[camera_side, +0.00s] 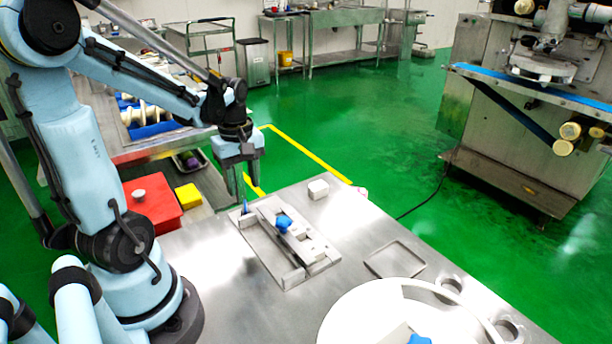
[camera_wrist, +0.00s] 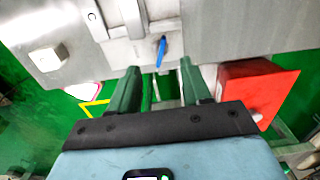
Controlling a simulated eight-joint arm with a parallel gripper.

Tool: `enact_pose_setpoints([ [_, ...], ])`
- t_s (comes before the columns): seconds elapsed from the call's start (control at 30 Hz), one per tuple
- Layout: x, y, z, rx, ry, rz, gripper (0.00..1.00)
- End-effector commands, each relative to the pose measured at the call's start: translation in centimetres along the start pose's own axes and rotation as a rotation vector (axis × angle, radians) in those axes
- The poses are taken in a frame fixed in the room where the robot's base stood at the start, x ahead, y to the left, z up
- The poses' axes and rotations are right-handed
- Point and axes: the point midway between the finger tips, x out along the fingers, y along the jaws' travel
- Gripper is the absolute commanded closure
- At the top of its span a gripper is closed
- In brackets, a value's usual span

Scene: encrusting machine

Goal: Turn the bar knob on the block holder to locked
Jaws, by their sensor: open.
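The block holder (camera_side: 262,243) is a pale metal fixture on the steel table. Its blue bar knob (camera_side: 245,207) stands at the end nearest my gripper. The knob also shows in the wrist view (camera_wrist: 161,50), its bar pointing nearly up and down in the picture. A blue star-shaped knob (camera_side: 283,224) sits mid-holder. My gripper (camera_side: 248,190) is open and empty, fingers downward, beyond the table edge by the bar knob. In the wrist view my gripper (camera_wrist: 158,68) has its fingertips either side of the knob's line, apart from it. I see no locked mark.
A white block (camera_side: 318,188) lies right of the holder. A shallow tray (camera_side: 395,260) and a large white round part (camera_side: 345,325) are on the table. A red box (camera_side: 152,200) and a yellow block (camera_side: 188,196) are left of it. Table surface around the holder is mostly clear.

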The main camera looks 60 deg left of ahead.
Motion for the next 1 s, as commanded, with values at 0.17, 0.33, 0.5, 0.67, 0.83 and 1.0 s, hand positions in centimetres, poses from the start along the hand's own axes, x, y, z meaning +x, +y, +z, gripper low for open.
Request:
enact_pose_setpoints([
  [0.17,-2.5,0.0,0.0,0.001,0.000,0.000,0.52],
  [0.33,-5.0,0.0,0.0,0.001,0.000,0.000,0.52],
  [0.5,-5.9,0.8,1.9,0.172,0.036,0.053,0.52],
  [0.67,-5.9,1.8,4.5,0.419,0.097,0.132,0.52],
  [0.83,-6.0,2.7,7.2,0.676,0.168,0.214,0.52],
  [1.0,-6.0,3.3,10.0,0.929,0.247,0.293,0.52],
])
